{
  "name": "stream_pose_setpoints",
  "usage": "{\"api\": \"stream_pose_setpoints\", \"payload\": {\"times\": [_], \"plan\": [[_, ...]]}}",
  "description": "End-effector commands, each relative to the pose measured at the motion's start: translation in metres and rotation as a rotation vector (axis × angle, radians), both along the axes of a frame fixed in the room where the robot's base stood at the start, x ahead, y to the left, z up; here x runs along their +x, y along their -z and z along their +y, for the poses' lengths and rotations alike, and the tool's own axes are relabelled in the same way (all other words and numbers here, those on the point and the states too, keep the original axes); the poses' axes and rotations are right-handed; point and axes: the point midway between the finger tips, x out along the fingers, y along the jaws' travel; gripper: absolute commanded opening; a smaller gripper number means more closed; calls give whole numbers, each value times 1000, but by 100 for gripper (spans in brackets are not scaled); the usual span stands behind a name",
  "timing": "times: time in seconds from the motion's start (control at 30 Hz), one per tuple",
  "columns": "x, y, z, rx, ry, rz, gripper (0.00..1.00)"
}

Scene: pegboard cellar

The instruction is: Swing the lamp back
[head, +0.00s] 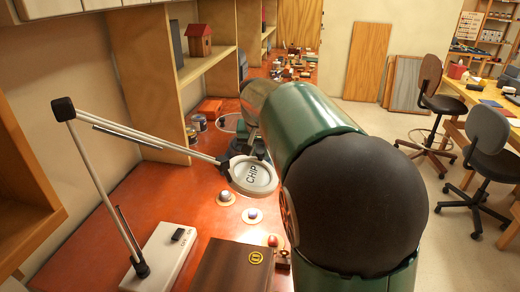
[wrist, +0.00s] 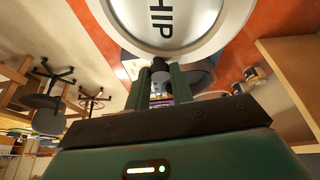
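The lamp has a white base box (head: 160,258) at the lower left, a thin jointed arm (head: 145,138) and a round pale head (head: 252,175) marked "CHIP". The lamp head reaches right over the orange bench, close to my arm. In the wrist view the head (wrist: 185,22) fills the top centre. A short dark knob (wrist: 160,72) sits at its lower rim. My gripper (wrist: 160,82) has its two green fingers on either side of this knob, with no clear gap, so it looks shut on it. In the head view, my arm and the lamp head largely hide the gripper.
A brown box (head: 232,268) with a yellow mark lies on the bench right of the lamp base. Several small round items (head: 253,215) stand below the lamp head. Wooden shelves (head: 205,65) line the left wall. Chairs (head: 488,150) stand on open floor at the right.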

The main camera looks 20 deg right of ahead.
Motion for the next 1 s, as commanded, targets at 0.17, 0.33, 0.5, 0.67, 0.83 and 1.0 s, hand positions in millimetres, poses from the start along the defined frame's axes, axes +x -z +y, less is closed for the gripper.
{"api": "stream_pose_setpoints", "payload": {"times": [0.17, 0.33, 0.5, 0.67, 0.83, 1.0], "plan": [[4, 0, 1, -1, -11, -1, 0], [21, 0, 8, -1, -55, -1, 0], [54, 0, 25, -2, -148, 0, 0], [95, 1, 52, 0, -271, -1, 0], [134, 0, 86, 1, -403, -3, 0], [162, 0, 117, 0, -512, -2, 0]]}}
